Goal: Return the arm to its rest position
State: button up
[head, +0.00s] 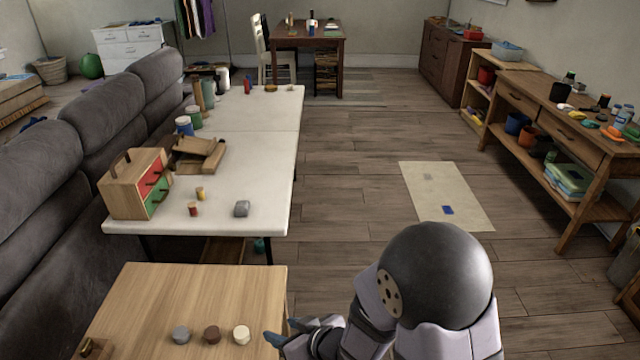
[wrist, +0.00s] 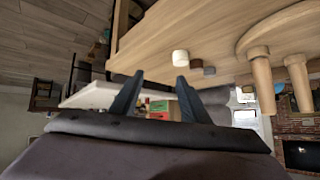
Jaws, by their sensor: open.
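My gripper (head: 275,340) is at the right edge of the near wooden table (head: 150,290) in the head view, mostly hidden by my own arm. In the wrist view, my gripper (wrist: 152,95) shows two dark fingers spread apart with nothing held between them. That view is turned on its side or upside down, with the wooden table (wrist: 150,45) above the fingers. The arm is folded in the lower right of the head view.
On the near table stand a grey piece (head: 181,335), a brown piece (head: 212,335) and a cream piece (head: 241,334), left of my gripper. A white table (head: 265,150) stands beyond, holding a small drawer box (head: 125,190). Open floor (head: 350,180) lies to the right.

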jog(key=s+d+f+m+g+h+b, duration=0.1)
jog(key=d+f+m+h, duration=0.15)
jog(key=d, duration=0.55)
jog(key=d+f+m+g+h+b, duration=0.15)
jog(key=d+h, duration=0.25)
jog(key=d, duration=0.4)
jog(key=s+d+r+m+g+h+b, duration=0.1)
jog(key=s+d+m+g, duration=0.15)
jog(key=s, duration=0.35)
jog(key=s+d+r+m+g+b, duration=0.1)
jog(key=s+d+g+b, duration=0.1)
jog(key=s+d, duration=0.3)
notch_tip(320, 180, up, 14)
jog(key=s+p, duration=0.1)
jog(key=p, duration=1.4)
jog(key=shift+s+a+r, duration=0.15)
jog(key=shift+s+a, duration=0.2)
jog(key=shift+a, duration=0.1)
